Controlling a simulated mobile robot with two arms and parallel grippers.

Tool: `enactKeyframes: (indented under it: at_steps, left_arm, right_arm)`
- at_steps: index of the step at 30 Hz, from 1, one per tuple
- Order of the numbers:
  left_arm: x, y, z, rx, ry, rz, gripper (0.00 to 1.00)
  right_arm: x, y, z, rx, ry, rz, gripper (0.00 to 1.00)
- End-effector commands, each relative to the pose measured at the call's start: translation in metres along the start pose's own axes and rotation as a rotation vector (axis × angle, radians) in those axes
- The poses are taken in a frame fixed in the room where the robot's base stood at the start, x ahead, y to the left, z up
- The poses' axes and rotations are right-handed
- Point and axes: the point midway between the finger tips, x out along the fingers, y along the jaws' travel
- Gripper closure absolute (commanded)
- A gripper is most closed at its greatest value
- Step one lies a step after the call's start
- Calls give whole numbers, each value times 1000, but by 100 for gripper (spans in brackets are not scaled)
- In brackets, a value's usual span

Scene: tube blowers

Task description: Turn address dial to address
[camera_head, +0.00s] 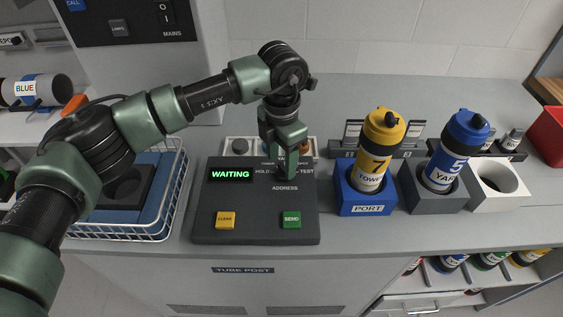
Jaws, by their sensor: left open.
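The dark control panel (257,222) sits on the counter in the middle. Its green display (230,174) reads WAITING. A yellow CLEAR button (226,219) and a green SEND button (291,219) are near its front edge. The ADDRESS label (285,188) shows just below my left gripper (291,176). My left gripper is open and points down over the upper right part of the panel. It hides the address dial and part of the HOLD and TEST labels. I cannot tell whether it touches the dial. My right gripper is not in view.
Right of the panel, a yellow canister (375,150) marked 7 stands in the blue PORT holder (366,204). A blue canister (455,152) marked 5 stands in a grey holder (436,197). A white holder (499,184) is empty. A white wire basket (128,231) stands left.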

Motion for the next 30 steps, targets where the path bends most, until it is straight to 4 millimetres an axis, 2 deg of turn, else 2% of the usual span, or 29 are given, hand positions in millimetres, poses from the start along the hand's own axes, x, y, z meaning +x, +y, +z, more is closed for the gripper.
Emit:
enactKeyframes:
  at_steps: [6, 12, 27, 30]
  left_arm:
    - [-38, 0, 0, 1, -3, 3, 49]
    - [-60, 0, 0, 0, -2, 2, 49]
    - [-64, 0, 0, 0, -1, 1, 49]
    - [-71, 0, 0, 0, -1, 1, 49]
  right_arm:
    - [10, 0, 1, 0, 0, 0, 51]
    - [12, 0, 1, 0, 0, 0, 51]
    - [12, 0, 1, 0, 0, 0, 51]
    - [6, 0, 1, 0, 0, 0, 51]
